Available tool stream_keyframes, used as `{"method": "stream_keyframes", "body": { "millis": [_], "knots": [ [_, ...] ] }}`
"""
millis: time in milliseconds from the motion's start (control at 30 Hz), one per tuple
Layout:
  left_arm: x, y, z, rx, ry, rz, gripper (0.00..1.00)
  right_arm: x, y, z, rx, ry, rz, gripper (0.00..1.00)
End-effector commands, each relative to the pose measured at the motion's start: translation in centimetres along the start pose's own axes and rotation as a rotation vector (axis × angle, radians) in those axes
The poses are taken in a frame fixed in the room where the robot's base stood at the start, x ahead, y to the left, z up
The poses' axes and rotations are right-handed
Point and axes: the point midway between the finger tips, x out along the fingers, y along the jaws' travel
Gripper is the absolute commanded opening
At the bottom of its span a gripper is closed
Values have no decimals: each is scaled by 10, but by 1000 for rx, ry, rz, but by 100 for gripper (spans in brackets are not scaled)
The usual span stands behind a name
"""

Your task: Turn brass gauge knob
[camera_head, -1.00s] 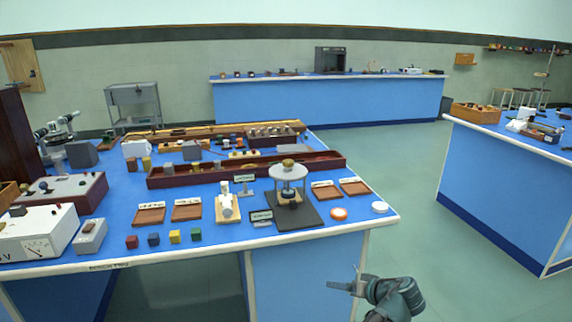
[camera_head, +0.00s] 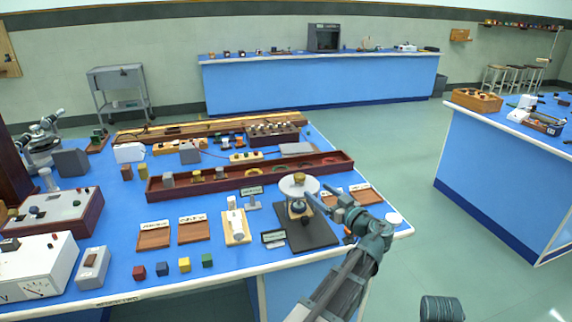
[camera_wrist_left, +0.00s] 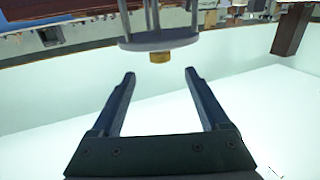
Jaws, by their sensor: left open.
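The brass gauge knob (camera_head: 299,178) sits on top of a round pale plate carried by posts on a dark base (camera_head: 310,237), near the right front of the blue bench. In the left wrist view the knob (camera_wrist_left: 160,56) shows small and gold against the grey round plate (camera_wrist_left: 158,40), which appears upside down. My left gripper (camera_head: 320,195) is open and empty, just right of the plate in the head view. In the wrist view the knob lies beyond the fingertips, roughly midway between them, not gripped. My right gripper is not in view.
A white upright piece on a wooden base (camera_head: 236,225) and a small sign (camera_head: 274,237) stand left of the gauge. A long dark-red tray (camera_head: 225,182) lies behind it. Coloured cubes line the front.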

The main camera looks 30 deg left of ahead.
Motion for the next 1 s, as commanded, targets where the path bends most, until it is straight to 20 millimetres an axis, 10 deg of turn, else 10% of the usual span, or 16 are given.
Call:
{"method": "stream_keyframes", "body": {
  "millis": [267, 1000],
  "knots": [
    [7, 1, -1, -4, 4, 0, 79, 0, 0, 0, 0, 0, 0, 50],
    [130, 1, -1, -3, 3, -1, 79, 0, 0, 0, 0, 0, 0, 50]
  ]
}}
